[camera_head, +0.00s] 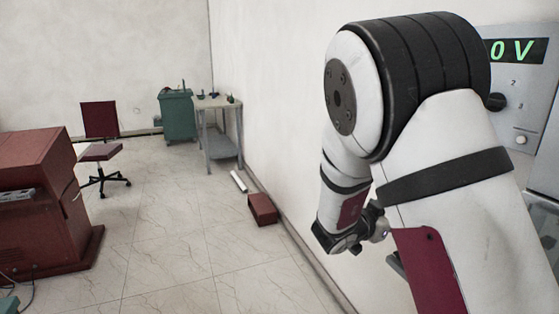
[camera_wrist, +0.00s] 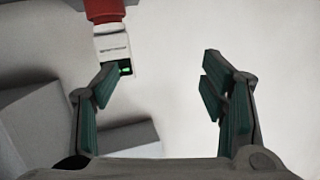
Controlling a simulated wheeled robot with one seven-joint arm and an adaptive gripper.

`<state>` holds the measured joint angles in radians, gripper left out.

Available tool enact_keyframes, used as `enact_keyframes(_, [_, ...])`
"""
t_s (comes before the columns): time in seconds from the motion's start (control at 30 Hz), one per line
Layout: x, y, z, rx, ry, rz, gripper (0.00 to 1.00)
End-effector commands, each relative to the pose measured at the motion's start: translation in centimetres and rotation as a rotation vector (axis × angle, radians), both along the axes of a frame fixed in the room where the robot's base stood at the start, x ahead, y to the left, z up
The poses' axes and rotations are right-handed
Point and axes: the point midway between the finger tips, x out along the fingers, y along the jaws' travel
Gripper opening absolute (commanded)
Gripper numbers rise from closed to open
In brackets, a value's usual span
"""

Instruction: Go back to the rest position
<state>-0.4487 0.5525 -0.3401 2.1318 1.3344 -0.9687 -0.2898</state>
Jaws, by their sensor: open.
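My gripper (camera_wrist: 160,82) is open in the wrist view, with its two green-padded fingers spread wide. Nothing is between the fingers. In the head view my arm is folded at the right, in front of the wall and a grey panel, and its own links hide most of the gripper.
A grey panel (camera_head: 522,110) with a green "0 V" display is at the right. A red-brown console (camera_head: 35,195) stands at the left. A chair (camera_head: 100,151), green cart (camera_head: 177,117), table (camera_head: 222,150) and red box (camera_head: 262,209) are farther back. The middle floor is clear.

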Motion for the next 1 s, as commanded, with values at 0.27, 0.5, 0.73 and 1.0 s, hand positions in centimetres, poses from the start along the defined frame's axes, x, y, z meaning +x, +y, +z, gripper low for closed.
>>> enact_keyframes(0.27, [0.0,6.6,5.6,0.350,0.036,0.416,0.66])
enact_keyframes(0.5, [-6.4,12.7,10.5,0.495,0.170,0.757,0.66])
enact_keyframes(0.73, [-17.0,15.5,12.8,0.499,0.398,0.988,0.66])
enact_keyframes(1.0, [-30.7,13.6,12.0,0.398,0.740,1.038,0.66])
